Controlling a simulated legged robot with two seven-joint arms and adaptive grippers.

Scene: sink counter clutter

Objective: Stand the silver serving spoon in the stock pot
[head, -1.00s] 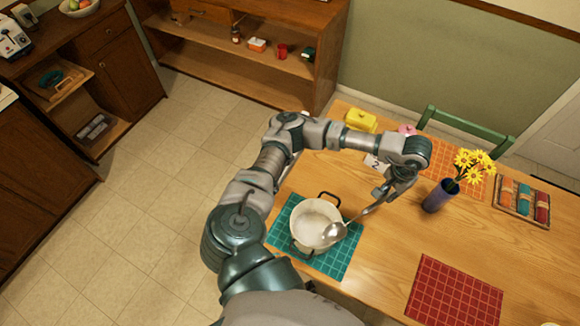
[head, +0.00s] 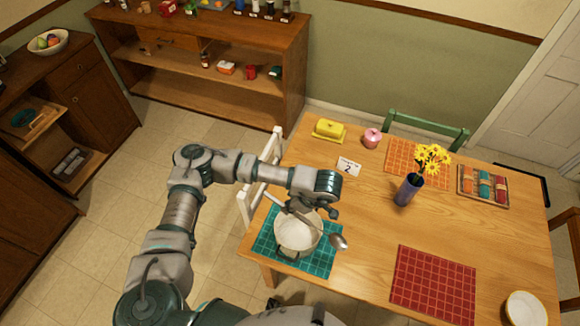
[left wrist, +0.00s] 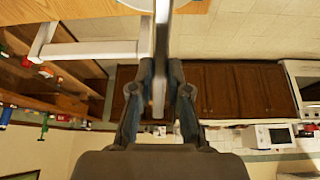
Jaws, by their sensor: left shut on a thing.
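The white stock pot (head: 290,250) with dark handles stands on a teal placemat (head: 266,246) at the table's near left. My left gripper (head: 300,204) is above the pot's far side and shut on the handle of the silver serving spoon (head: 338,241). The spoon slants across above the pot, its bowl to the lower right, past the pot's right rim. In the left wrist view my left gripper's fingers (left wrist: 158,90) close on the grey handle (left wrist: 162,45). The gripper's fingertips are partly hidden in the head view. My right gripper is not in view.
A white chair (head: 245,205) stands at the table's left edge. A purple vase (head: 408,190) with yellow flowers, a card marked 2 (head: 348,166), a yellow butter dish (head: 328,131) and a pink pot (head: 372,138) are farther back. A red placemat (head: 433,286) lies bare at right.

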